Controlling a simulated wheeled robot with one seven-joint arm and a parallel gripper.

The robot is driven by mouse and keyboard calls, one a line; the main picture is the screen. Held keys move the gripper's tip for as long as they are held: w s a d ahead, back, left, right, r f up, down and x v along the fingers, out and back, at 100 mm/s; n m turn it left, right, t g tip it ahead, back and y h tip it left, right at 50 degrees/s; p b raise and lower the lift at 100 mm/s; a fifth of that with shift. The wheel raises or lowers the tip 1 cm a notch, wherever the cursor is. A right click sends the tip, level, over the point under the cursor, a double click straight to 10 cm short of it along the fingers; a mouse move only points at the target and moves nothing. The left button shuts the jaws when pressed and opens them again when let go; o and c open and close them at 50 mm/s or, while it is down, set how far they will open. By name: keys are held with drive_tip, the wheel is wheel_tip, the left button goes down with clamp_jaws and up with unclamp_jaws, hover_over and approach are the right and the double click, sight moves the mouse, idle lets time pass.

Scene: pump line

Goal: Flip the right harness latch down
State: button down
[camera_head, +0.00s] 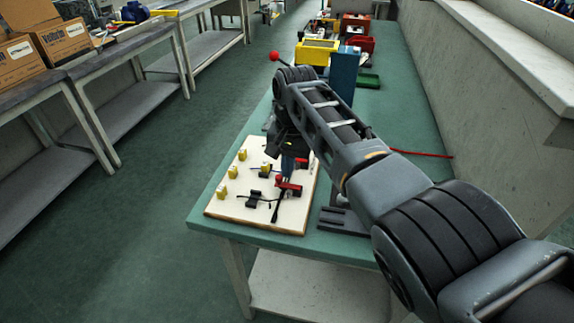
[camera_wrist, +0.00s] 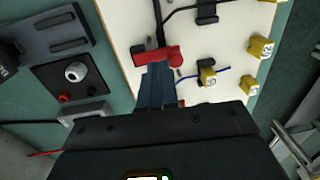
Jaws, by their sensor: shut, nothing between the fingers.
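A cream harness board (camera_head: 232,204) lies on the green bench and carries two red latches. The nearer red latch (camera_head: 289,188) sits at the board's right side by a black cable; it also shows in the wrist view (camera_wrist: 150,55), lying across that cable. My gripper (camera_head: 288,165) is shut and empty, pointing down over the board. In the wrist view its blue-grey fingers (camera_wrist: 158,76) end right beside the nearer red latch. I cannot tell whether they touch it.
Yellow tagged connectors (camera_head: 221,191) and black clips (camera_head: 253,198) stand on the board's left part. A dark fixture (camera_head: 343,221) sits right of the board. A blue post (camera_head: 343,72), a yellow box (camera_head: 316,51) and red bins stand behind my arm.

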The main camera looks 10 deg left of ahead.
drive_tip(key=shift+r+p, duration=0.55)
drive_tip(key=shift+r, duration=0.05)
wheel_tip(320, 180, up, 3)
drive_tip(key=p, duration=0.3)
wheel_tip(320, 180, up, 9)
drive_tip(key=b, duration=0.2)
hover_over(288, 185)
drive_tip(key=a, duration=0.3)
drive_tip(key=shift+d+r, duration=0.2)
